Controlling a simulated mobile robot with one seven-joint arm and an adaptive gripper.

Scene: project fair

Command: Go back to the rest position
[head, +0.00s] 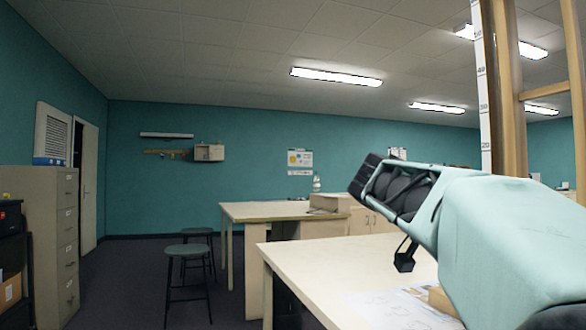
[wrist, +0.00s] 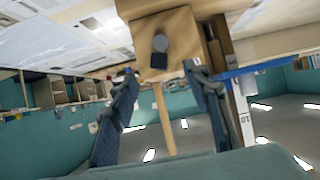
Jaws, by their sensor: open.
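My gripper (head: 386,215) is at the end of my pale green arm on the right of the head view, above the near table. In the wrist view my gripper (wrist: 161,75) shows two dark fingers spread apart. A wooden frame piece with a grey round part (wrist: 160,43) shows beyond and between the fingertips. A thin wooden post (wrist: 163,120) also appears between the fingers. I see no object gripped, and I cannot tell how far the wooden parts are from the fingers.
The near pale table (head: 330,262) lies below my arm, with papers (head: 395,308) on it. A wooden frame (head: 510,90) with a white scale (head: 483,90) stands at right. Stools (head: 185,250), a farther table (head: 262,211) and a filing cabinet (head: 45,230) stand left. Dark floor is clear between them.

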